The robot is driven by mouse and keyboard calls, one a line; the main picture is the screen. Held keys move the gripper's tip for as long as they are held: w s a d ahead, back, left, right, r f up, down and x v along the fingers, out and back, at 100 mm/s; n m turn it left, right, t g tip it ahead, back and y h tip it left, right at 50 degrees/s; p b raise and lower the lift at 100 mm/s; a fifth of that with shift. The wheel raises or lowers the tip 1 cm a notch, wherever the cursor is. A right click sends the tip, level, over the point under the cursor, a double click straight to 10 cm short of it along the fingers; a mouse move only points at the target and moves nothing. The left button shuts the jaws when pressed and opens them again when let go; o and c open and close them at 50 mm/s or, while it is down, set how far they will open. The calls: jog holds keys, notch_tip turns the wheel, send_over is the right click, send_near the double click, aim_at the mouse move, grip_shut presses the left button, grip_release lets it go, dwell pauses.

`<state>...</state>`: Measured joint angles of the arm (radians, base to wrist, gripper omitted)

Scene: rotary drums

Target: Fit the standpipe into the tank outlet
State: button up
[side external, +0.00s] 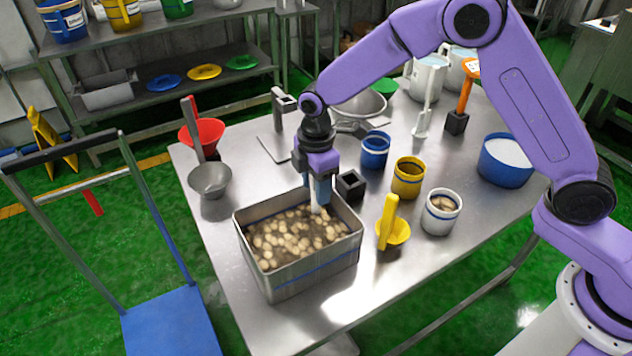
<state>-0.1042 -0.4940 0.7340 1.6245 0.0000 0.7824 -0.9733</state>
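The tank (312,279) is a rectangular metal tub with a blue stripe on the table, filled with brown liquid and many pale round lumps. My gripper (318,197) points down over the tank's back right part. A short white piece, which looks like the standpipe (316,209), shows between and below the blue fingers, upright, with its lower end among the lumps. The fingers appear shut on it. The tank outlet is hidden under the liquid and lumps, so I cannot tell whether the pipe is seated.
Close to the tank stand a black square holder (350,186), a yellow scoop (394,229), a yellow cup (408,178), a white cup (441,212) and a blue cup (375,150). A metal bowl (210,179) is at the left. The table's front right is clear.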

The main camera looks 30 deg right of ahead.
jog(key=shift+r, duration=0.1)
notch_tip(320, 180, up, 17)
dwell(0.8)
jog(key=shift+s+r, duration=0.1)
jog(key=s+d+f+m, duration=0.1)
jog(key=s+d, duration=0.5)
jog(key=s, duration=0.4)
jog(key=s+d+f+m, duration=0.2)
jog(key=s+d, duration=0.5)
jog(key=s, duration=0.4)
jog(key=s+d+f+m, duration=0.2)
jog(key=s+d, duration=0.5)
jog(key=s, duration=0.3)
jog(key=shift+s, duration=0.35)
